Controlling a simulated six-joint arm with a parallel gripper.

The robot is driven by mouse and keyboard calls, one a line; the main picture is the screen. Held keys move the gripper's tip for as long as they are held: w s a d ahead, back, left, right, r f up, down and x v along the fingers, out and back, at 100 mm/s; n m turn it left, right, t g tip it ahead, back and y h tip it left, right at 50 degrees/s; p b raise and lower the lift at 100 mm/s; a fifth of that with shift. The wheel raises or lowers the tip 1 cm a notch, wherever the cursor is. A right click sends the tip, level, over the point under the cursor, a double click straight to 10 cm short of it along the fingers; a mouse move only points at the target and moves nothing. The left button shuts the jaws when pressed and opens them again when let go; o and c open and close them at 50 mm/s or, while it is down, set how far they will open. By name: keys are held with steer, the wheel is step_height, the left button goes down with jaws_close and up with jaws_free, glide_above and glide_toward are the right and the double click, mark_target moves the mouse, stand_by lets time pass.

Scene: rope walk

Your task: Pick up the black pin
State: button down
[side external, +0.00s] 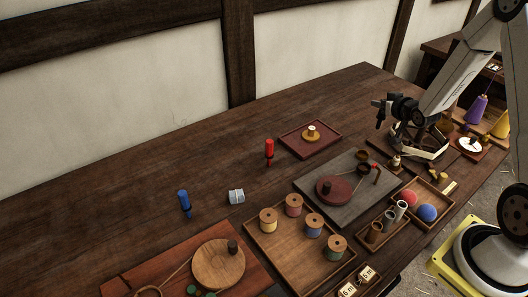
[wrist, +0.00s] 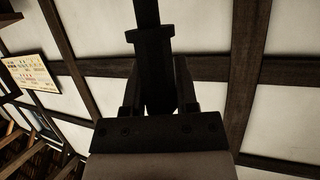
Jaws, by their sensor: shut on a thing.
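My gripper (side external: 388,108) is held up above the right part of the table and points to the left, toward the wall. It is shut on the black pin (side external: 380,113), a dark shape at its tip, clear of the table. In the wrist view the black pin (wrist: 151,40) stands between the two fingers of the gripper (wrist: 158,88). Its collar and narrower shaft run up to the top edge. Dark fingers and dark pin blend, so the exact contact is hard to see.
Several spools stand on a wooden tray (side external: 290,257). A grey board (side external: 308,181) and a red tray (side external: 291,147) lie behind. The table's back left is clear.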

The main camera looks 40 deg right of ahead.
steer(key=shift+v, duration=1.35)
steer(key=shift+w+a+r, duration=0.1)
steer(key=shift+w+a, duration=0.05)
steer(key=shift+a, duration=0.1)
